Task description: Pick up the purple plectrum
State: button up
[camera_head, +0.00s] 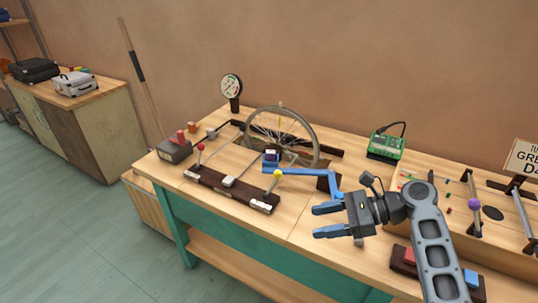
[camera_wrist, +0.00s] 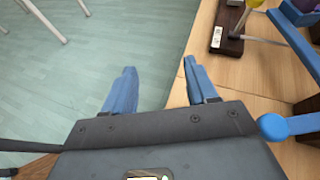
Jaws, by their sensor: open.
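I cannot make out a purple plectrum for certain in either view. In the head view a dark purple-blue block (camera_head: 271,156) with a pale label sits at the end of a blue linkage (camera_head: 300,171), beside the spoked wheel (camera_head: 283,135). A purple ball (camera_head: 474,203) is on a rod at the right; it looks like a knob. My gripper (camera_head: 322,221) is open and empty, pointing left above the front of the workbench. In the wrist view its fingers (camera_wrist: 160,70) are apart, over the bench's front edge and the floor.
A dark base (camera_head: 232,190) with red-, white- and yellow-topped levers lies left of my gripper. A green box (camera_head: 386,145), a round gauge (camera_head: 231,87) and small coloured pieces are on the bench (camera_head: 309,222). A red and a blue block (camera_head: 471,278) lie near my arm.

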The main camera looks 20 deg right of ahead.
aim_at(270, 154)
jog(key=i, duration=0.9)
